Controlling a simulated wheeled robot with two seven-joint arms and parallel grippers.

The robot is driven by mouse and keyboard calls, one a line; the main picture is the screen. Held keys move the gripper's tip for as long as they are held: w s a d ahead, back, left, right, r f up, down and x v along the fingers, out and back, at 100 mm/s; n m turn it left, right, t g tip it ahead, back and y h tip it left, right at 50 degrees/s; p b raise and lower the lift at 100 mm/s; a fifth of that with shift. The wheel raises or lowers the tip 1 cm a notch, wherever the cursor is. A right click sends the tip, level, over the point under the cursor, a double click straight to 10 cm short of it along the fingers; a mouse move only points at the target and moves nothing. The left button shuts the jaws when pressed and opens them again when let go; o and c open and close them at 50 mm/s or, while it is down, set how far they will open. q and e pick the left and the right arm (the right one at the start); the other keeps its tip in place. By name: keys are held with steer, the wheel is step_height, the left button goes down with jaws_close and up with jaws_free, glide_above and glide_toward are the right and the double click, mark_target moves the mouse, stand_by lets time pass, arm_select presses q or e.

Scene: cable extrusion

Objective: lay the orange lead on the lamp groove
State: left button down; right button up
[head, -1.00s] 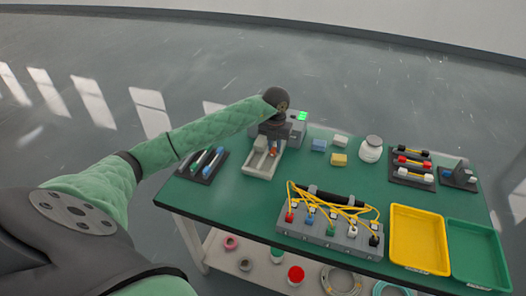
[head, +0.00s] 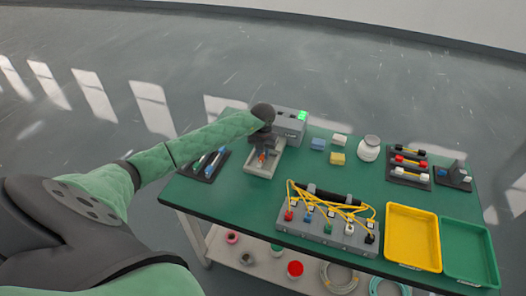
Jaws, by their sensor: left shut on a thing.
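My left gripper (head: 262,151) points down over a pale grey trough-like fixture (head: 256,171) at the back left of the green table. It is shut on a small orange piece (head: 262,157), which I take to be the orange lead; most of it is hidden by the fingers. The piece is above or in the fixture; I cannot tell whether it touches. A grey box (head: 291,125) with a lit green panel (head: 302,116) stands just behind the fixture. The lamp groove itself is not clearly distinguishable. My right gripper is not in view.
A dark rack (head: 205,165) with blue-capped sticks lies left of the fixture. A grey block (head: 326,230) with yellow cables stands in front. Blue (head: 318,144) and yellow (head: 338,159) blocks and a white jar (head: 369,148) sit right. Yellow (head: 413,239) and green (head: 469,252) trays fill the right end.

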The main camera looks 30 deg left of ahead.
arm_select(q)
steer(key=shift+f, duration=0.1)
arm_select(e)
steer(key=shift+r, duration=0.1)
arm_select(q)
steer(key=c, duration=1.3)
jaws_free()
steer(key=shift+c, duration=0.2)
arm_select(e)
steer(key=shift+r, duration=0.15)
